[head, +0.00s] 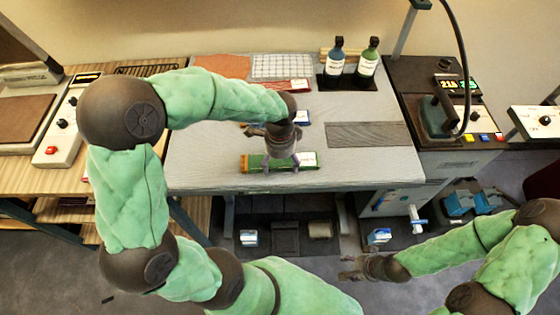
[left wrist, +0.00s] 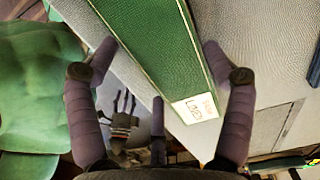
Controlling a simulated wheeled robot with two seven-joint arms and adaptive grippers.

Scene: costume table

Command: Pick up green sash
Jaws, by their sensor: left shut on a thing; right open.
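The green sash (head: 250,162) is a long, flat, folded strip with a pale label at its right end, near the front edge of the grey table. In the left wrist view the green sash (left wrist: 160,40) runs between my fingers, its label close to the right finger. My left gripper (head: 281,168) comes down from above and is shut on the sash around its middle. The sash seems to be at table level; I cannot tell if it is lifted. My right gripper (head: 352,268) is open and empty, low in front of the table.
Two dark bottles (head: 367,65) stand on a black mat at the back right. A grey textured strip (head: 368,134) lies right of the sash. A red-edged item (head: 289,86) and a white grid sheet (head: 283,66) lie at the back. A machine (head: 437,115) stands at the right.

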